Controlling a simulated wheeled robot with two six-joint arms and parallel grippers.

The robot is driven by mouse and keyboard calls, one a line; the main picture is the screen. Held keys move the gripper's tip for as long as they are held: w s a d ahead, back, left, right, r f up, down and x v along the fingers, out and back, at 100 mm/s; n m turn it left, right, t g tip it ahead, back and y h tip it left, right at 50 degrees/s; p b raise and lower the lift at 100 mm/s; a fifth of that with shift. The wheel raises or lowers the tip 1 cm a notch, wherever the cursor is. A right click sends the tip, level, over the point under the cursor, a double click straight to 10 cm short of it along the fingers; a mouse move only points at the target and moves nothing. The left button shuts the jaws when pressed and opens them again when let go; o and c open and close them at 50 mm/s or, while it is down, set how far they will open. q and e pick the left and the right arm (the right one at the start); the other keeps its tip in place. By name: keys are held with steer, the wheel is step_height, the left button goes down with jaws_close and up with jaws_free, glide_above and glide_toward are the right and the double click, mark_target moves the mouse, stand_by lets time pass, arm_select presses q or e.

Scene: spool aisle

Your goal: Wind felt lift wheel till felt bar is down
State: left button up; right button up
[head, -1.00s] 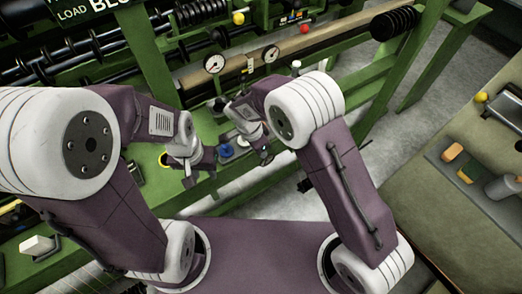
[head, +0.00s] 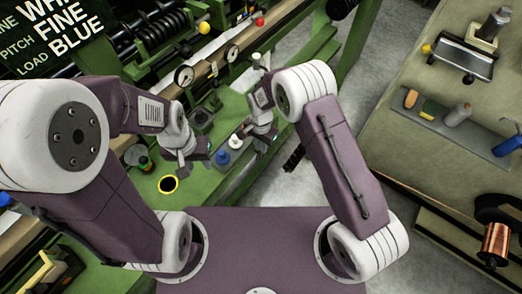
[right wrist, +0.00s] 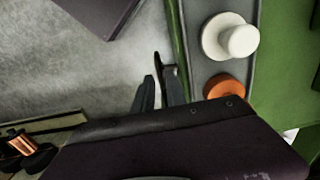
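I cannot pick out a felt lift wheel for certain. A long tan bar (head: 208,49) runs along the green machine behind two dial gauges; I cannot tell whether it is the felt bar. My left gripper (head: 187,164) hangs over the machine's green front deck, near a blue knob (head: 222,157); its fingers are too small to read. My right gripper (head: 258,142) is beside a white knob (head: 236,142). In the right wrist view its fingers (right wrist: 154,68) stand slightly apart with nothing between them, over grey floor. The white knob (right wrist: 238,40) and an orange knob (right wrist: 224,87) are to their right.
Yellow (head: 204,27), red (head: 260,21) and white (head: 256,57) balls top levers on the machine. A bench (head: 400,150) with a grey tool tray (head: 455,132) stands at right. Floor shows between machine and bench.

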mark_target(259, 153)
step_height(259, 153, down, 3)
steer(key=shift+a, duration=0.1)
steer(key=shift+f, duration=0.5)
jaws_close()
arm_select(q)
steer(key=shift+f, duration=0.1)
